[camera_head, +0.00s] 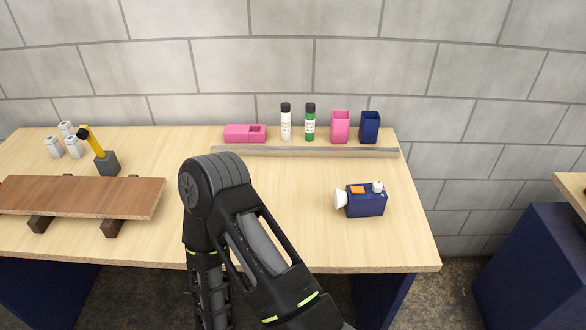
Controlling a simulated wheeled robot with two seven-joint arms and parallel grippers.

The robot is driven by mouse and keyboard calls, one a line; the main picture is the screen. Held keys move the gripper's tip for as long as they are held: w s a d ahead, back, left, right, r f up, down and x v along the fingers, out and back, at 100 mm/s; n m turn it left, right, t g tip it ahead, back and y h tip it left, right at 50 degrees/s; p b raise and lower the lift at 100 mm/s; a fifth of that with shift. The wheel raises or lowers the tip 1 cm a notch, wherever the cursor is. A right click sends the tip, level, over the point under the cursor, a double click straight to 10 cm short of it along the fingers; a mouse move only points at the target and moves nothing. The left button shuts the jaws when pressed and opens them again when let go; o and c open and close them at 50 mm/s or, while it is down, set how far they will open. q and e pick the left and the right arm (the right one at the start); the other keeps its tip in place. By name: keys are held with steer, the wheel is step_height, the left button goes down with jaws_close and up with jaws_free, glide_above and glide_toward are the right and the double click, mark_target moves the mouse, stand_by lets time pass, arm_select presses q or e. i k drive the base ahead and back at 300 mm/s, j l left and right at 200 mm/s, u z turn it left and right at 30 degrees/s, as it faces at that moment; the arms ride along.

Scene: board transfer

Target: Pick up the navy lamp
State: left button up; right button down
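The navy lamp (366,202) lies on the right part of the wooden table, near its front right corner. It is a boxy navy body with a white cone-shaped head on its left side, an orange patch on top and a small white knob at its upper right. A black arm of mine rises from the bottom middle and bends at a joint left of the lamp, apart from it. Neither gripper shows in the head view.
A grey rail (300,152) runs before a pink tray (245,133), a white bottle (286,122), a green bottle (310,122), a pink cup (340,126) and a navy cup (370,127). Table around the lamp is clear.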

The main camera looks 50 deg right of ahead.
mark_target(371, 203)
steer(key=z, duration=2.35)
